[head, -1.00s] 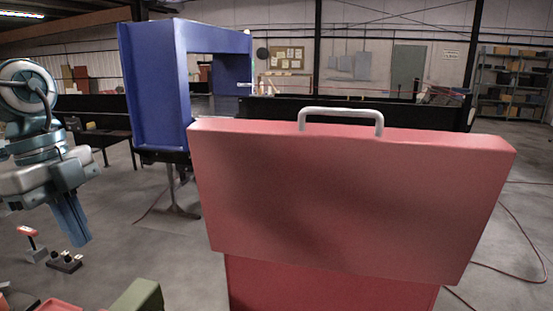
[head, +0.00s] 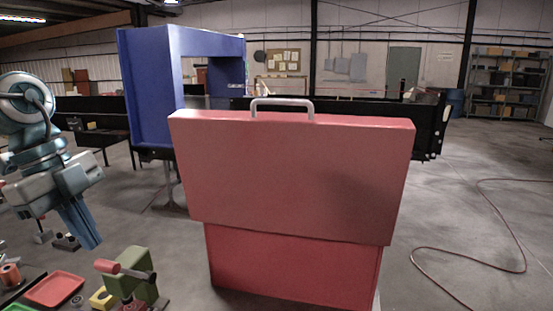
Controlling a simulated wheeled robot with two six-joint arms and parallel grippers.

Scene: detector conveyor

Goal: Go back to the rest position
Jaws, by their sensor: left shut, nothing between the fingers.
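My left gripper (head: 80,222) is at the left of the head view, pointing down, with its blue fingers together and nothing between them. It hangs in the air to the left of a red case (head: 290,175) and apart from it. My right gripper is not in view.
The red case with a grey handle (head: 283,101) stands close in front. Behind it are a blue detector arch (head: 148,90) and a dark conveyor (head: 425,125). A red tray (head: 55,288) and a green tool (head: 138,268) lie low left. A red cable (head: 470,267) crosses clear floor at right.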

